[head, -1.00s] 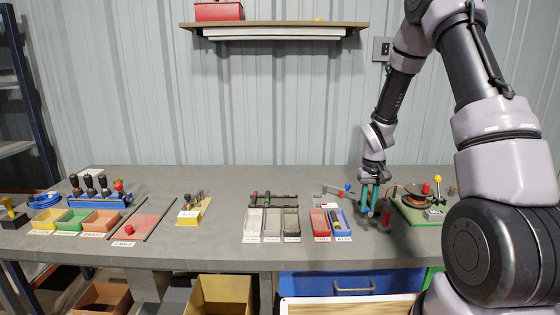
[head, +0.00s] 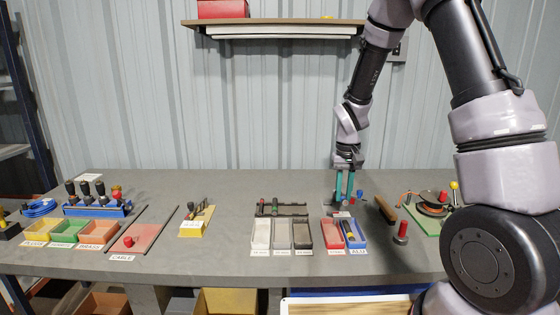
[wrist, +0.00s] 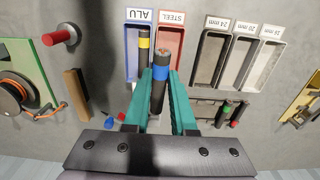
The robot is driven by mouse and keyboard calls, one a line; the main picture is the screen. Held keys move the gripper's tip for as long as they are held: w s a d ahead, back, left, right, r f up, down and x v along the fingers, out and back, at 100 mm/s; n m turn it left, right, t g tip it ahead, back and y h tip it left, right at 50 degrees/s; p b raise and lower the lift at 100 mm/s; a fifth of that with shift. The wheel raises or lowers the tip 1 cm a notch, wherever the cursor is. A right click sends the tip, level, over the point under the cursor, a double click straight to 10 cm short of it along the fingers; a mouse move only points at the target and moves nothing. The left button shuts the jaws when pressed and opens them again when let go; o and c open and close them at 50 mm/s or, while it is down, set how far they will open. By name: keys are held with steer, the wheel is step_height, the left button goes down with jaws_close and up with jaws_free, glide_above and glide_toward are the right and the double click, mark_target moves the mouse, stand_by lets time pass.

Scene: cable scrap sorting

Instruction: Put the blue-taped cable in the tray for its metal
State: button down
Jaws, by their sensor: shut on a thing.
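The blue-taped cable (wrist: 158,88) is a short dark piece with a blue band and a bright bare end. My gripper (wrist: 160,82) is shut on it, with teal fingers on either side. In the wrist view its bare end overlaps the red STEEL tray (wrist: 182,48), close to the blue ALU tray (wrist: 129,62). A yellow-banded cable (wrist: 144,42) lies in the ALU tray. In the head view my gripper (head: 344,196) is at the back of the red tray (head: 324,236) and blue tray (head: 363,237). I cannot tell the cable's exact height.
Three grey-toned trays (head: 281,246) stand left of the STEEL tray, with a dark rack (head: 282,204) behind. A brown block (head: 386,209) and a red-topped post (head: 403,229) stand to the right, near a green board (head: 425,222). Yellow, green and orange bins (head: 98,243) are far left.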

mark_target(343, 196)
steer(key=shift+f, duration=2.9)
steer(key=c, duration=0.7)
jaws_free()
steer(key=shift+o, duration=0.2)
steer(key=shift+r, duration=0.15)
step_height(343, 196, up, 11)
steer(key=shift+f, duration=0.2)
steer(key=shift+r, duration=0.1)
